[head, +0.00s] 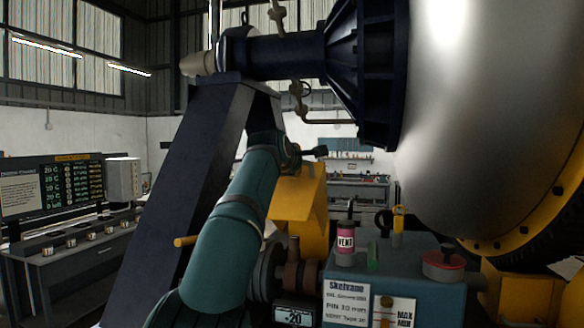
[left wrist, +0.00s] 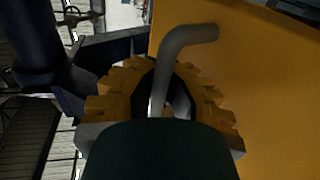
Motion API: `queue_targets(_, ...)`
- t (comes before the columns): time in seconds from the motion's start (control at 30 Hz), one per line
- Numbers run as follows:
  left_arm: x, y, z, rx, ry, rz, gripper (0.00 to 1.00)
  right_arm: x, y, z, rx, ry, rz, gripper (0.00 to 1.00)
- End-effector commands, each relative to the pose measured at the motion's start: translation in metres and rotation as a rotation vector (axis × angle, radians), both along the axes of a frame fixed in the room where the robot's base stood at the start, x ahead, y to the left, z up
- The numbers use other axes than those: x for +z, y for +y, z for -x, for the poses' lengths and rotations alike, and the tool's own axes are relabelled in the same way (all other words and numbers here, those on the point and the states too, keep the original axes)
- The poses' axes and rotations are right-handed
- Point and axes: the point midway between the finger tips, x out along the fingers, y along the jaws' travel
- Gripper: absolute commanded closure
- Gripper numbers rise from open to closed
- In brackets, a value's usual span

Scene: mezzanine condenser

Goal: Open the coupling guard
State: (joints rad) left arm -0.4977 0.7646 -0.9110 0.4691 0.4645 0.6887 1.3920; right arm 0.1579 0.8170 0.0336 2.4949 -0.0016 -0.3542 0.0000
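The coupling guard appears to be the yellow sloped housing (head: 303,200) in the middle of the head view, partly hidden by my left arm. In the left wrist view a flat yellow panel (left wrist: 262,95), likely the same guard, fills the right side. A grey bent bar (left wrist: 186,42), like a handle, stands in front of it. My left gripper (head: 316,153) is small and dark in the head view, above the guard's top. Its fingers are not clear enough to show their opening. My right gripper is not in view.
A teal unit (head: 378,262) at the lower right carries a pink vent bottle (head: 345,243) and a red-rimmed cap (head: 444,264). A dark slanted support (head: 205,180) stands left of my arm. A large silver vessel (head: 490,110) bulges in from the right.

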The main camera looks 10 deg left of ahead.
Motion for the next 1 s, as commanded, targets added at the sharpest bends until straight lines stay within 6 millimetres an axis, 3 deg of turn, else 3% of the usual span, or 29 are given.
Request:
queue_targets(0.03,0.0088,0.0019,0.0027,0.003,-0.018,0.000,1.00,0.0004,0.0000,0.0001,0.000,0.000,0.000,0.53)
queue_targets(0.47,0.0112,0.0011,0.0035,0.002,-0.021,-0.001,1.00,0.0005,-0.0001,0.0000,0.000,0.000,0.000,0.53)
queue_targets(0.6,0.0097,0.0008,0.0029,0.002,-0.018,-0.001,0.57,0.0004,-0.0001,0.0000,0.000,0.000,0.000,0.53)
queue_targets(1.0,0.0054,-0.0003,0.0028,0.001,-0.008,0.000,0.57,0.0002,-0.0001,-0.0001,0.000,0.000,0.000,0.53)
